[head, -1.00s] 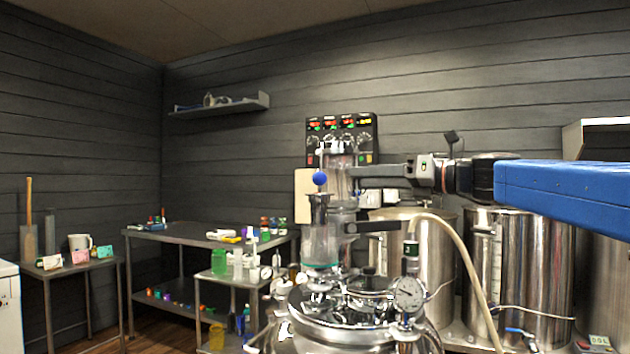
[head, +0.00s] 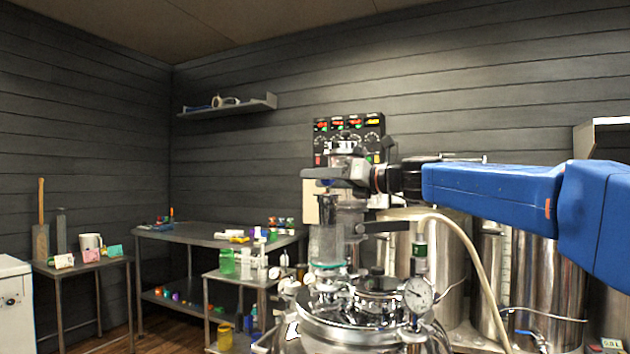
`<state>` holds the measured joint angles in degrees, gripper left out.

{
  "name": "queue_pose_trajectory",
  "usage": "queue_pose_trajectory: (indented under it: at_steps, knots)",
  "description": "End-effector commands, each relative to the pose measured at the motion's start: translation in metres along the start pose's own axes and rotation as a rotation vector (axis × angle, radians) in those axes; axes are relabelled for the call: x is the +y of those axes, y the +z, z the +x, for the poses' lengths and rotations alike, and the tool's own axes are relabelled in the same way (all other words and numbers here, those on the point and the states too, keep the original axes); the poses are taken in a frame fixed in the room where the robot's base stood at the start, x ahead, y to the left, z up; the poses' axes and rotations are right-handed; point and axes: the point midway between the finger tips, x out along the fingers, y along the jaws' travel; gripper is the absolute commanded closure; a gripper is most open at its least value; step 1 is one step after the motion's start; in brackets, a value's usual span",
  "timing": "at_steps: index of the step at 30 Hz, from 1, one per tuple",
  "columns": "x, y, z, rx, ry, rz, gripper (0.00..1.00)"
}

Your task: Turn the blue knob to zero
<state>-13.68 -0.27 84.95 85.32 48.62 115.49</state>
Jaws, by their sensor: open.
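I cannot tell whether the fingers touch the knob. No scale or zero mark can be read at the knob.
The steel vessel (head: 362,331) with a round gauge (head: 418,294) and clamps stands below. A control panel (head: 349,132) with lit displays is behind. Large steel tanks (head: 536,275) stand at right. A side table (head: 203,240) and a small bottle rack stand at left.

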Motion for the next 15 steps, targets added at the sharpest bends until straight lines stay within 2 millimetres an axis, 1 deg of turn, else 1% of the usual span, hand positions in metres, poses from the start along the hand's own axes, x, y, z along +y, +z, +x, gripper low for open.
queue_pose_trajectory:
  at_steps: [1, 6, 14, 15]
  knots:
    - [-0.0004, -0.0004, 0.0056, 0.001, 0.0, 0.0, 0.54]
    - [0.0002, -0.0005, 0.0142, 0.001, 0.0, 0.0, 0.54]
    - [0.0, -0.0003, 0.0153, 0.0, 0.0, -0.001, 0.54]
    - [0.0, -0.0003, 0.0152, 0.0, 0.0, -0.001, 0.56]
